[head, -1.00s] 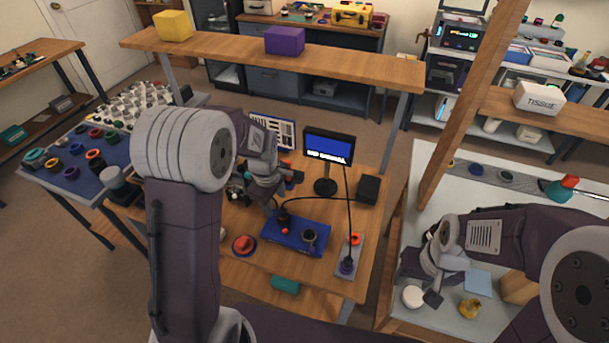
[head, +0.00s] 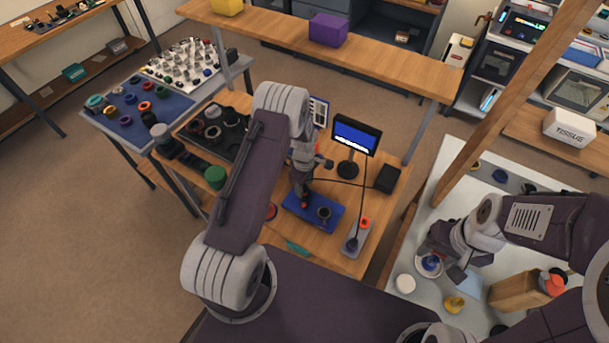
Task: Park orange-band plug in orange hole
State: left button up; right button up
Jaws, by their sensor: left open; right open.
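A small orange-red piece (head: 304,205), which looks like the banded plug, stands at the left part of the blue block (head: 327,220). A black cable runs toward it from the black box. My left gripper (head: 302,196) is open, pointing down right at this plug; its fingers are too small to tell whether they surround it. A grey strip (head: 350,249) right of the block has an orange ring or hole (head: 365,222) at its far end and a dark plug (head: 352,243) with a cable nearer. My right gripper (head: 445,268) is open over the right bench.
A monitor (head: 356,136) and black box (head: 388,178) stand behind the block. A dark ring piece (head: 323,213) sits on the block. A green cylinder (head: 215,177) is left. My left forearm crosses the table's left side.

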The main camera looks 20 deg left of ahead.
pick_arm(q)
jog(key=shift+s+a+f, duration=0.1)
jog(key=shift+a+f, duration=0.05)
jog(key=shift+f, duration=0.3)
jog(key=shift+d, duration=0.2)
jog(key=c, duration=0.3)
grip_shut()
jog(key=c, duration=0.5)
grip_release()
jog(key=shift+a, duration=0.1)
grip_shut()
jog(key=shift+r+p, duration=0.6)
jog(key=shift+r, duration=0.25)
